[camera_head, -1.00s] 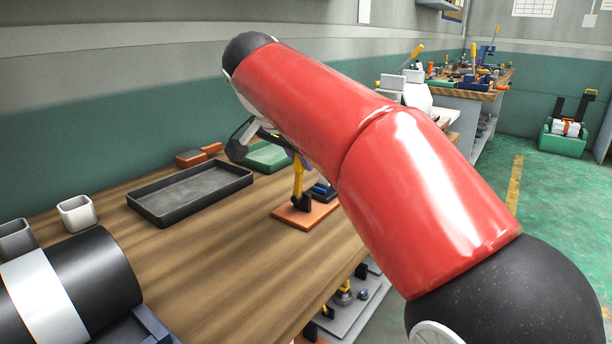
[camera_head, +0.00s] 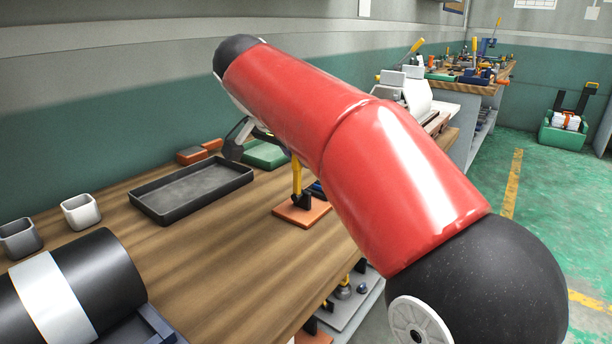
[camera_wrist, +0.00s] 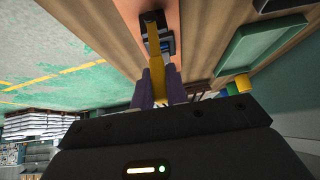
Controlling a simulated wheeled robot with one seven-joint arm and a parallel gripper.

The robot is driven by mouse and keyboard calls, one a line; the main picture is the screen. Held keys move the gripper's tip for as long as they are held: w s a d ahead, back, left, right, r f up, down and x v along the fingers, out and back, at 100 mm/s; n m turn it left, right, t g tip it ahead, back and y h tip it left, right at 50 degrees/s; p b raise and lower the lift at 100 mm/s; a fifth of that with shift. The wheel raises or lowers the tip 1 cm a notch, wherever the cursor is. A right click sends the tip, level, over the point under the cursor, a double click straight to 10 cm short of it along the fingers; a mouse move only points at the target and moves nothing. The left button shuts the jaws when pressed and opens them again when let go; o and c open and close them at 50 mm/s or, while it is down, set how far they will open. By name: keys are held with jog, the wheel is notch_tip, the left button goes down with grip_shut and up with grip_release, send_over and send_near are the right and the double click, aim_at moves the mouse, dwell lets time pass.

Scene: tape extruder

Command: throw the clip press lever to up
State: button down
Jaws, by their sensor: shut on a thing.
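The clip press lever (camera_head: 297,177) is a yellow bar in a black bracket on an orange base plate (camera_head: 290,212) on the bench. It looks near upright in the head view. In the wrist view the yellow lever (camera_wrist: 155,58) runs from the black bracket down between the purple-grey fingers of my gripper (camera_wrist: 165,82). My gripper is shut on the lever.
A dark tray (camera_head: 165,213) lies left of the press, with a green tray (camera_head: 266,154) behind. The wrist view also shows a green tray (camera_wrist: 262,42). Bare bench lies in front of the press.

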jog(key=shift+w+a+p, duration=0.1)
jog(key=shift+a+p, duration=0.05)
jog(key=shift+p, duration=0.25)
jog(key=shift+w+a+g+h, duration=0.3)
jog(key=shift+g+h, duration=0.1)
jog(key=shift+h, duration=0.1)
jog(key=shift+w+a+f+n+g+h, duration=0.2)
jog(key=shift+w+a+n+g+h, duration=0.2)
jog(key=shift+a+n+g+h, duration=0.15)
jog(key=shift+a, duration=0.1)
dwell(0.4)
jog(key=shift+w+a+f+g+h, duration=0.25)
jog(key=shift+w+a+h, duration=0.2)
jog(key=shift+h, duration=0.2)
jog(key=c, duration=0.8)
grip_release()
jog(key=shift+r, duration=0.1)
jog(key=shift+o, duration=0.2)
jog(key=shift+s+d, duration=0.1)
